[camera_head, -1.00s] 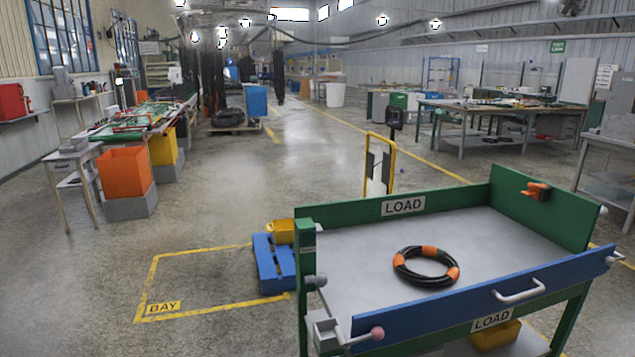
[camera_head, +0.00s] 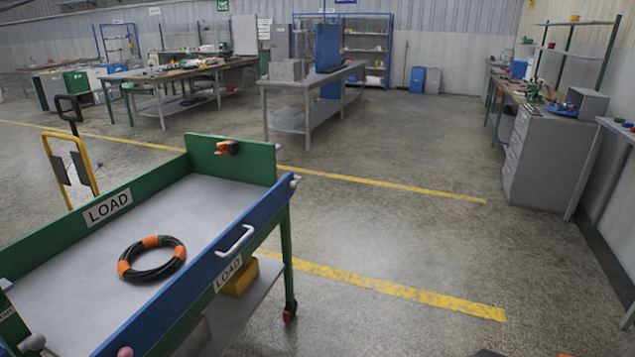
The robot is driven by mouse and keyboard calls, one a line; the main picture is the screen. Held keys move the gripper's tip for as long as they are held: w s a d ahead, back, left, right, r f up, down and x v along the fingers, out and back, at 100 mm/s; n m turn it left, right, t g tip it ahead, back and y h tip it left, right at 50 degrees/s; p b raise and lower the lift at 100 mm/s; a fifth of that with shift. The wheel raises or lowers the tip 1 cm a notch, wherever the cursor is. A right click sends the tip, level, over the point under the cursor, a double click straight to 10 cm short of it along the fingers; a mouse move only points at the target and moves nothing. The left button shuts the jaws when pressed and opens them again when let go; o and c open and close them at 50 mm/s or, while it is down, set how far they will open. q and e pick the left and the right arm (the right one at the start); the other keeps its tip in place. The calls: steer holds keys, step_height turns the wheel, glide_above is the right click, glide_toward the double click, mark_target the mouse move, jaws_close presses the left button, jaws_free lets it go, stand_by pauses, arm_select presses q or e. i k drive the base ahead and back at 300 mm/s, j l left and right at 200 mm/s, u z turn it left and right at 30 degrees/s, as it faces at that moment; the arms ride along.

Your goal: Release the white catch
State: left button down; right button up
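In the head view a green cart with a blue front board (camera_head: 200,283) stands at the lower left. A small pale fitting (camera_head: 294,181) sits at the board's far right end; its details are too small to tell. A grey latch-like part (camera_head: 32,342) shows at the near left corner, with a pink knob (camera_head: 125,352) cut by the bottom edge. I cannot tell which of these parts is the white catch. A white handle (camera_head: 235,240) is on the board's outer face. Neither gripper shows clearly.
A coiled black hose with orange bands (camera_head: 152,258) lies on the cart bed. An orange clip (camera_head: 227,147) is on the green end board. A yellow box (camera_head: 239,278) sits below. Open floor with yellow lines lies right; benches stand behind. A small dark shape touches the bottom edge.

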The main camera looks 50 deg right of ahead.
mark_target(292, 185)
steer(key=z, duration=1.4)
steer(key=i+l+z, duration=0.25)
steer(key=i+z, duration=0.15)
steer(key=i, duration=0.45)
steer(key=i+z, duration=0.35)
steer(key=i, duration=0.45)
